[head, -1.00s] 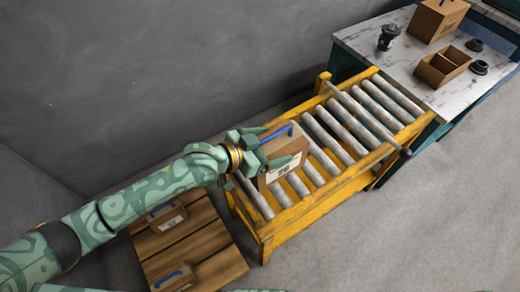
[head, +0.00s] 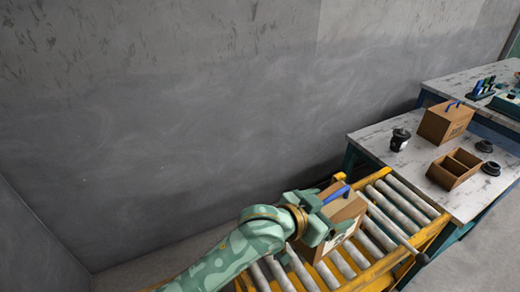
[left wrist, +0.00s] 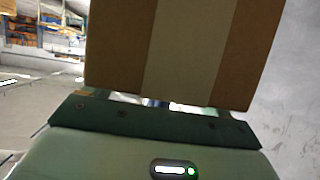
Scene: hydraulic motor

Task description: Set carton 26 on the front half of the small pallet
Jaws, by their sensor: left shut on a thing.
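Carton 26 (head: 350,207) is a brown box with a blue handle, over the roller conveyor (head: 392,203). My left gripper (head: 328,222) is shut on it, with its fingers against the carton's sides. In the left wrist view the carton's brown face with a paler vertical band (left wrist: 190,50) fills the upper middle. I cannot tell whether the carton touches the rollers. Its number label is mostly hidden by the gripper in the head view. The small pallet is out of view now. My right gripper is not in view.
A marble-topped bench (head: 395,165) beyond the conveyor holds another carton with a blue handle (head: 445,122), an open divided box (head: 454,169), a dark fitting (head: 399,140) and round black parts (head: 484,146). A grey wall (head: 200,130) stands behind the conveyor.

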